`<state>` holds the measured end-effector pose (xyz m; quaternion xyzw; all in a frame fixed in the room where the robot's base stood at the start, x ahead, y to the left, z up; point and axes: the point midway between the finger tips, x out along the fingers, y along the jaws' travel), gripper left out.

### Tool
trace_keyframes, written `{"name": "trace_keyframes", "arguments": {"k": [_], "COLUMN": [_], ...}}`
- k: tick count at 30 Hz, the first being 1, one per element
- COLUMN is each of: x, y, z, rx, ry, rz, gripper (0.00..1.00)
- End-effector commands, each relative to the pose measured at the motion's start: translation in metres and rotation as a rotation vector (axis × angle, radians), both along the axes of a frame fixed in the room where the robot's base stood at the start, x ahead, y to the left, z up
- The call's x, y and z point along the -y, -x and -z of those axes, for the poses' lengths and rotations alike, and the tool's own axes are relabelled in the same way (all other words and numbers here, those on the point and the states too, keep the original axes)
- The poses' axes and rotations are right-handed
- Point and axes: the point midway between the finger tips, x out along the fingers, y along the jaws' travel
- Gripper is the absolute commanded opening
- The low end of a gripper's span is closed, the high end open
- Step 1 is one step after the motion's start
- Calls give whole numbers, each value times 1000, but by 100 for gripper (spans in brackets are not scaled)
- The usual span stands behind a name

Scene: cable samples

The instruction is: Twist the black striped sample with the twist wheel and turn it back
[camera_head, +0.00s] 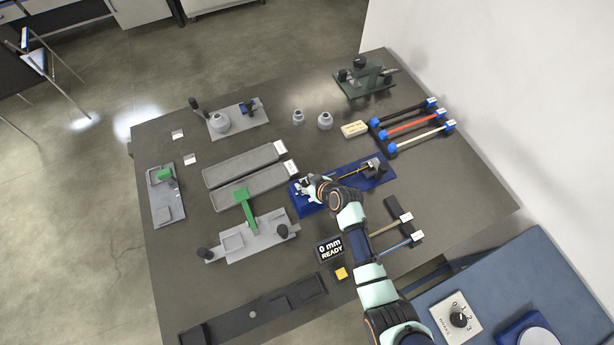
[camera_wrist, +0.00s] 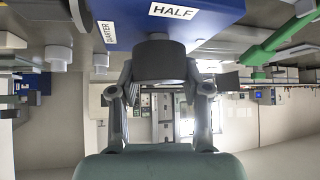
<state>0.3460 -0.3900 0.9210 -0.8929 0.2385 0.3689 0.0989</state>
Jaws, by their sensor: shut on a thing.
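The blue twist fixture (camera_head: 335,201) lies near the middle of the table in the head view. A thin yellow-and-black sample (camera_head: 354,172) spans it, running to a dark clamp block (camera_head: 374,166) at its right end. My gripper (camera_head: 308,188) is at the fixture's left end, and my wrist partly hides that part. In the wrist view my gripper (camera_wrist: 160,76) is shut around the dark round twist wheel (camera_wrist: 160,54), one finger on each side. The blue body (camera_wrist: 190,22) behind the wheel carries white labels; one reads HALF, the other appears to read QUARTER.
A rack of blue-ended samples (camera_head: 414,128) stands at the right, and a smaller sample rack (camera_head: 395,232) lies right of my arm. Grey trays (camera_head: 243,165) and a fixture with a green lever (camera_head: 250,238) lie left. A display (camera_head: 330,249) reads "0 mm READY".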

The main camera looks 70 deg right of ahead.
Motion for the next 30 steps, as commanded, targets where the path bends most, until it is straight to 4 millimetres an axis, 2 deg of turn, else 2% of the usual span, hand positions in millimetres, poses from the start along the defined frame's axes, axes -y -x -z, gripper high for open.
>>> {"name": "trace_keyframes", "arguments": {"k": [7,8,12,23,26,30], "x": [-1,-1,-1,-1,-6,-17], "y": [1,1,0,2,10,31], "z": [2,2,1,-1,-10,-33], "rx": [-4,-4,-3,-1,-1,-1], "ry": [-1,-1,-1,0,0,2], "rz": [-1,-1,-1,1,1,2], "gripper": [12,49,72,73,73,73]}}
